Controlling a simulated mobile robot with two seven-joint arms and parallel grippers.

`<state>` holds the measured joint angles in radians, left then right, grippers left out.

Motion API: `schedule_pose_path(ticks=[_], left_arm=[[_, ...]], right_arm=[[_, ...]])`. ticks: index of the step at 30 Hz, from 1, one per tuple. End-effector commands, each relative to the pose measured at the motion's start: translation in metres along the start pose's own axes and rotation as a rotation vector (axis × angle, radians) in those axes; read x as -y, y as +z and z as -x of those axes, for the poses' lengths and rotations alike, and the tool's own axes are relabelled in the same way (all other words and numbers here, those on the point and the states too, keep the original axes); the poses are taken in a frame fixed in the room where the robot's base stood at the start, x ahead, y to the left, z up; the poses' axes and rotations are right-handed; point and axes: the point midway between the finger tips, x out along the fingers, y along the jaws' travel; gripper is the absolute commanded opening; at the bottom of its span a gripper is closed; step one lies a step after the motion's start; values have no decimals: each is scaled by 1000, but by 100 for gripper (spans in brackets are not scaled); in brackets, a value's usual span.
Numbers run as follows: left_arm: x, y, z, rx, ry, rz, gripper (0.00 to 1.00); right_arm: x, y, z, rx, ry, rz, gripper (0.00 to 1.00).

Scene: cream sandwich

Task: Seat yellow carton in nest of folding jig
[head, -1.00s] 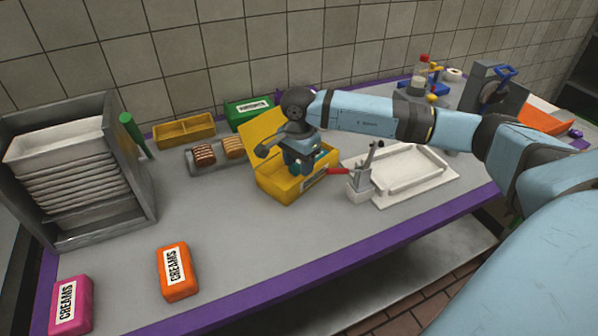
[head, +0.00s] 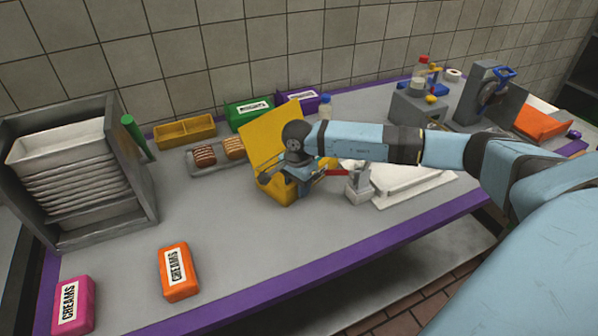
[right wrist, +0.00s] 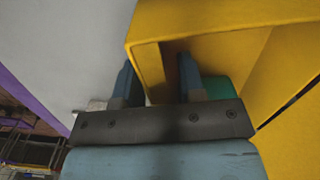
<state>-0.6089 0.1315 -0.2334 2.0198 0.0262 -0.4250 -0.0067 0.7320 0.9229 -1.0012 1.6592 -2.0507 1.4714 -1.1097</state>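The yellow carton (head: 262,138) stands on the table with its lid raised; my right arm covers part of it in the head view. My right gripper (head: 285,193) is at its front. In the right wrist view the fingers (right wrist: 158,83) are apart, one on each side of a carton wall (right wrist: 149,73); I cannot tell whether they touch it. A teal thing (right wrist: 217,88) shows inside. A white board with a raised frame (head: 425,178), perhaps the folding jig, lies right of the carton, partly hidden. A grey clamp (head: 358,183) with a red handle stands between them. My left gripper is not in view.
A rack of white trays (head: 75,165) stands at left. Orange (head: 178,272) and pink (head: 73,305) cream packs lie in front. A yellow tray (head: 184,131), a green box (head: 248,114) and a biscuit holder (head: 215,155) are behind. The front middle of the table is clear.

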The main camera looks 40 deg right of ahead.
Motion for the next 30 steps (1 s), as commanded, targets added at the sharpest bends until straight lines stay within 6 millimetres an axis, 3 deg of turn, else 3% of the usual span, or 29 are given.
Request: schedule_pose_path(ticks=[1, 4, 5, 19, 23, 30], left_arm=[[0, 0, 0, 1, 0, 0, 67], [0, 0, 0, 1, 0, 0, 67], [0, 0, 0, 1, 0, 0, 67], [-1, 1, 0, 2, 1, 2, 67], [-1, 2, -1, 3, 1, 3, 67], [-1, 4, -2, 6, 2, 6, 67]], right_arm=[[0, 0, 0, 0, 0, 0, 25], [0, 0, 0, 0, 0, 0, 2], [0, 0, 0, 0, 0, 0, 0], [0, -1, 11, -1, -1, -1, 0], [1, -1, 30, -1, -4, -1, 0], [1, -1, 94, -2, -6, 0, 0]])
